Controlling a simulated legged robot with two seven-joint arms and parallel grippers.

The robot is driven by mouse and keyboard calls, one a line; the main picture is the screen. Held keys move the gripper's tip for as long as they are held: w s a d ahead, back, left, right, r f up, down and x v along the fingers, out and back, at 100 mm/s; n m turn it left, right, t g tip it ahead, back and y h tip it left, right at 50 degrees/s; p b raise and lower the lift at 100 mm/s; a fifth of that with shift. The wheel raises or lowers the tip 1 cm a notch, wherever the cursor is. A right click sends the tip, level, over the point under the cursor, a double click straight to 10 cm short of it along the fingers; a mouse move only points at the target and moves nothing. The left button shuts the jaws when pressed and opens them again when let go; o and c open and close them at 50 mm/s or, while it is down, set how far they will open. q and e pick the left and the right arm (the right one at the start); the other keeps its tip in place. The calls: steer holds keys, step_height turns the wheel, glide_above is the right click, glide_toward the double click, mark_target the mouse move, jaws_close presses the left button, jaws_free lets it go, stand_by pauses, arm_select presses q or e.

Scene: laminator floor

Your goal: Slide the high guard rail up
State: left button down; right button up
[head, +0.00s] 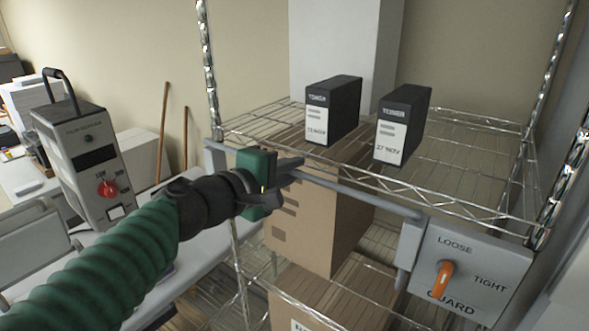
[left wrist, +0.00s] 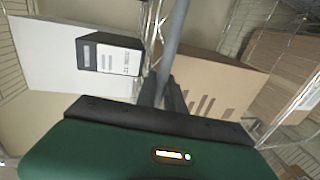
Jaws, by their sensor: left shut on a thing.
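The guard rail (head: 355,194) is a grey bar across the front of the wire rack, just below the front edge of the shelf with the toner boxes. My left gripper (head: 288,170) is shut on the rail left of its middle. In the left wrist view the rail (left wrist: 175,35) runs down between the dark fingers (left wrist: 170,92). At the rail's right end is a grey panel (head: 490,268) marked LOOSE, TIGHT and GUARD. Its orange knob (head: 444,277) stands nearly upright, its upper end towards LOOSE. My right gripper is not in view.
Two black-and-white toner boxes (head: 334,108) (head: 402,123) stand on the wire shelf (head: 455,165) above the rail. A large cardboard box (head: 320,230) sits behind and below it. A grey device with a red knob (head: 85,160) stands at left. Rack posts (head: 209,70) flank the shelf.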

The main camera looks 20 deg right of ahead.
arm_select(q)
steer(key=shift+w+a, duration=0.25)
steer(key=shift+a, duration=0.05)
stand_by(0.5)
